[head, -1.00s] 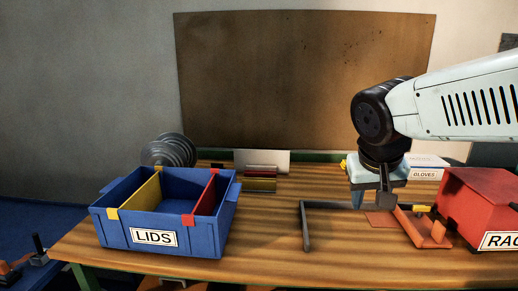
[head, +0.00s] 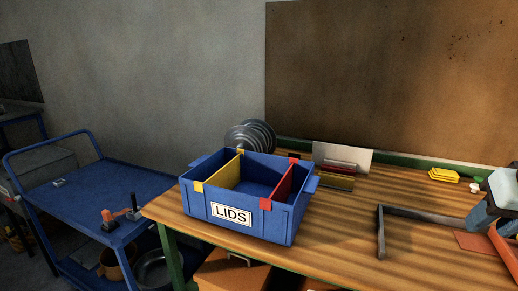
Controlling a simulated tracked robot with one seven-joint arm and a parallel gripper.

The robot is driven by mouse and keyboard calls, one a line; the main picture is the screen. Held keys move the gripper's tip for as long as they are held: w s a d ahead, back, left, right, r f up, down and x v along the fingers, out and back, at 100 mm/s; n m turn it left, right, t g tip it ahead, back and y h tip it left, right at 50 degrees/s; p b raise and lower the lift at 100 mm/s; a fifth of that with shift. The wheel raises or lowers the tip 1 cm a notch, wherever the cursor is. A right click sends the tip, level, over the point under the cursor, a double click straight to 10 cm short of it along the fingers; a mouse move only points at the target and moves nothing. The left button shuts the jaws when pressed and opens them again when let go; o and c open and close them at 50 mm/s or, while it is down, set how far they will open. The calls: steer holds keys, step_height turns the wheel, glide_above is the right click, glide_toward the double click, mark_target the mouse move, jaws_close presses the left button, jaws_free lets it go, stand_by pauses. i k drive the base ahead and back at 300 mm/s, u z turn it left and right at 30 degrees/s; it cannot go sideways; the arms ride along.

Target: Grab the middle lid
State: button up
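Several round grey metal lids (head: 250,135) stand on edge, one behind another, at the back of the workbench. The blue bin labelled LIDS (head: 268,222) stands in front of them and hides their lower parts. They overlap, so I cannot clearly single out the middle one. My gripper (head: 490,212) is at the right edge of the head view, far to the right of the lids and partly cut off. I cannot see whether its fingers are apart.
Yellow and red dividers split the bin into three; no lid shows inside. A grey bent bar (head: 381,232), a white card (head: 342,157) and yellow blocks (head: 443,175) are on the bench (head: 340,260). A blue cart (head: 110,200) stands left. The bench between bin and bar is clear.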

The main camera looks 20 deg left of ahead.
mark_target(242, 137)
steer(key=u, duration=0.45)
steer(key=k, duration=1)
steer(key=u, duration=2.8)
steer(key=i, duration=0.1)
steer(key=z, duration=1.55)
steer(key=i, duration=1.3)
steer(key=z, duration=0.35)
steer(key=i, duration=1.2)
steer(key=z, duration=0.85)
steer(key=k, duration=0.85)
